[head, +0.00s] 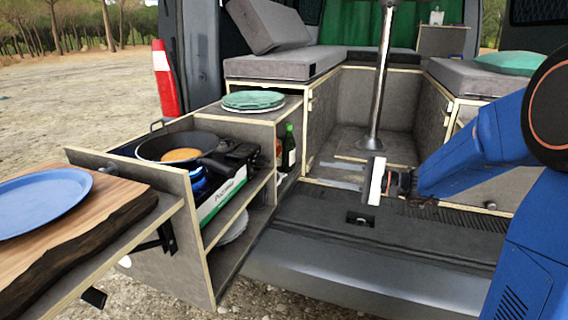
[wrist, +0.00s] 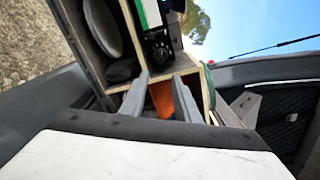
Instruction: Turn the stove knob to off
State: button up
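The camping stove (head: 226,184) sits in the pull-out kitchen unit, with a green and white front and a black end. A dark pan (head: 172,146) with a pancake (head: 181,155) is on it. In the wrist view, the stove (wrist: 152,12) is at the top, and a dark round part on its black end looks like the knob (wrist: 161,51); its setting cannot be read. My gripper (head: 374,182) is well to the right of the stove, over the van's rear floor. In the wrist view its two grey fingers (wrist: 159,78) are apart with nothing between them.
Green plates (head: 253,100) lie on the unit's top, right of the stove. A bottle (head: 289,148) stands in a compartment below. A metal table post (head: 381,80) rises behind my gripper. A blue plate (head: 42,203) lies on a wooden board (head: 105,215) at left.

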aim_at(268, 162)
jog(key=x, duration=1.7)
jog(key=shift+w+a, duration=0.1)
jog(key=shift+w, duration=0.1)
grip_shut()
